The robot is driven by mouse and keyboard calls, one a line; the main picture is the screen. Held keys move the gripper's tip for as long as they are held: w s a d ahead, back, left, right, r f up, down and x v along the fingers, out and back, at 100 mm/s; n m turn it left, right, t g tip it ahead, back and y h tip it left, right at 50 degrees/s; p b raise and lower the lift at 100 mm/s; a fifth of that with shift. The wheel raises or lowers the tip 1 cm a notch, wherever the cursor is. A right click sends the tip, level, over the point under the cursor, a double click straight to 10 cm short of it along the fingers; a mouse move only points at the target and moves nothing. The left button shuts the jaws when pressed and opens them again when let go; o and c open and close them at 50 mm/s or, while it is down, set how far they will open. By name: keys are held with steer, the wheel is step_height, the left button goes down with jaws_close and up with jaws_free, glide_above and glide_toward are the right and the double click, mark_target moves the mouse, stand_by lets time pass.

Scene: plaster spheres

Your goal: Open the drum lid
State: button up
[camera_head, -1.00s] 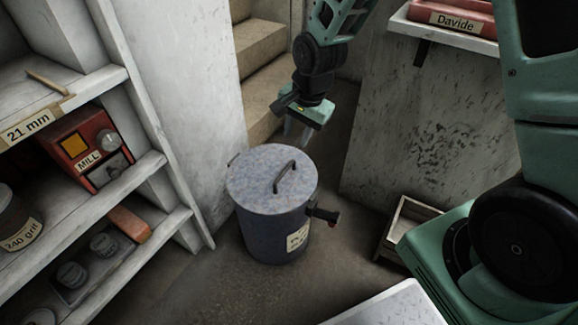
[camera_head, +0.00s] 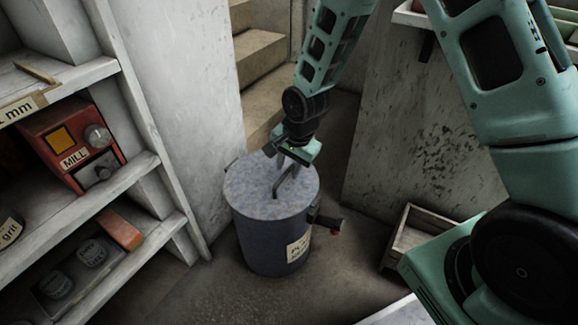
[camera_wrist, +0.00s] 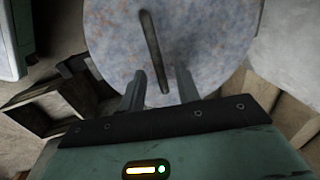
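The drum (camera_head: 268,240) is a blue-grey metal cylinder with a paper label, standing on the floor. Its mottled lid (camera_head: 250,187) lies flat on top, closed. A dark bar handle (camera_head: 285,183) rises from the lid; in the wrist view the handle (camera_wrist: 154,50) runs lengthwise toward the gap between my fingers. My gripper (camera_head: 280,165) is just above the far part of the lid by the handle. In the wrist view my gripper (camera_wrist: 161,85) has its fingers apart, with the handle's near end between them and space on both sides.
A dark clamp-like part with a red tip (camera_head: 328,226) sticks out from the drum's right side. Shelves with a red mill (camera_head: 75,148) stand at left. A wooden crate (camera_head: 408,236) is at right, and steps (camera_head: 258,55) are behind.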

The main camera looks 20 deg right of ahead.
jaws_close()
steer(key=shift+r, duration=0.1)
